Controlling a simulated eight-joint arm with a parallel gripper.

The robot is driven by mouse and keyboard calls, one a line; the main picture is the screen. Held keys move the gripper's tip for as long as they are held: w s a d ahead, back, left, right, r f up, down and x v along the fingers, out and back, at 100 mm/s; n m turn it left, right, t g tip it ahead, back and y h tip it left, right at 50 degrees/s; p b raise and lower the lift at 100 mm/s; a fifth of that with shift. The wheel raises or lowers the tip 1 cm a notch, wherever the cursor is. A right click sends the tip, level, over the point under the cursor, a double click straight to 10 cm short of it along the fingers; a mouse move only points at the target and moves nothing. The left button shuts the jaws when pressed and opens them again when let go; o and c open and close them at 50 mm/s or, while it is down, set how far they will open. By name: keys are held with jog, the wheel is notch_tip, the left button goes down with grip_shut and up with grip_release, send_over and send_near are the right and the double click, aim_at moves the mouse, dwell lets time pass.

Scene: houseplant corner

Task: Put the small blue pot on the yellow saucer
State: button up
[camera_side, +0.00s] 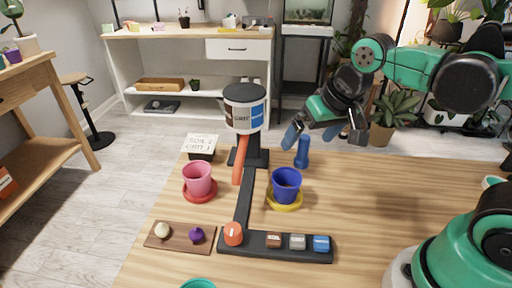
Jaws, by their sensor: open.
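The small blue pot (286,183) stands upright, with dark soil visible inside it. It sits on the yellow saucer (284,207), whose rim shows around the pot's base. My gripper (325,135) is open and empty, its two fingers pointing down. In the picture it is above and to the right of the pot, clear of it.
A pink pot (198,177) stands on a red saucer (200,197) to the left. A blue cylinder (302,152) stands behind the blue pot, below my gripper. A black stand (245,205) with a labelled container (245,108) is left of it. The table's right side is mostly bare.

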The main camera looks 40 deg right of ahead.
jog(key=n, duration=0.1)
jog(key=n+t, duration=0.1)
jog(key=s+n+t, duration=0.1)
jog(key=shift+d+f, duration=0.35)
dwell(0.8)
